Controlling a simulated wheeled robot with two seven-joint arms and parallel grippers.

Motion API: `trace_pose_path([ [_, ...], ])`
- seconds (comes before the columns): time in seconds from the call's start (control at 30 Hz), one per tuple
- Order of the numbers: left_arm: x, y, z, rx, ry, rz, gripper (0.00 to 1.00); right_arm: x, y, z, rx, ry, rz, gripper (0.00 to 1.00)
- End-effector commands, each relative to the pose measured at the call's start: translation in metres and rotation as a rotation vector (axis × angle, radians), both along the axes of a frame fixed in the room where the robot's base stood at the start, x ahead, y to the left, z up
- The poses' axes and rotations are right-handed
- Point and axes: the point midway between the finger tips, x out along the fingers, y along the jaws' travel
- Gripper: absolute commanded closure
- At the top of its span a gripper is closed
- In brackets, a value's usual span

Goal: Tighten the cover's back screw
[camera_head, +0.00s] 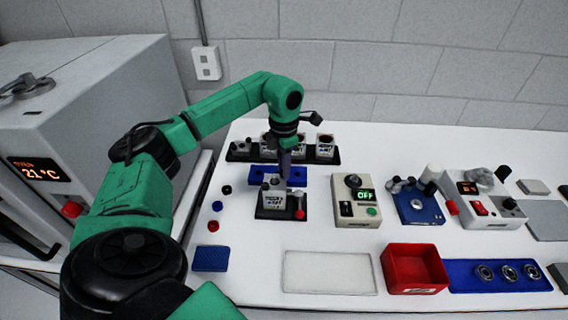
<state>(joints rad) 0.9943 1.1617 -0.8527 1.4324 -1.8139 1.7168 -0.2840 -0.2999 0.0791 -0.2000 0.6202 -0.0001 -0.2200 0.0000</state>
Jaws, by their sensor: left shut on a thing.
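My left gripper (287,142) points straight down from the green arm and is shut on a slim purple-grey tool (284,165), which looks like a screwdriver. The tool's lower end is just behind and at the right of a light boxy servo unit (271,193) with dark print. The unit sits in a black fixture (279,214) with a small red knob (299,214). Cover and back screw are too small to make out, and I cannot tell whether the tool tip touches a screw. My right gripper is not in view.
A blue holder (258,172) lies behind the fixture. A black rack (238,154) with several units stands further back. At right are a box reading OFF (356,204), a blue device (417,206) and a red bin (412,268). A white mat (328,273) lies in front.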

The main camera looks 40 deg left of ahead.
Motion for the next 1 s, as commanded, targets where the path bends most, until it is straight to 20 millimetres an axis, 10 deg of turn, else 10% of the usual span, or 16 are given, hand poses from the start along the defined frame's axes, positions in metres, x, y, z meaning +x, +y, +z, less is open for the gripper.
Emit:
trace_pose_path([
  [1.0, 0.0027, 0.0017, 0.0051, 0.004, -0.015, -0.957, 1.00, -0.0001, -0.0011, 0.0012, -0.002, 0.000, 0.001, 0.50],
])
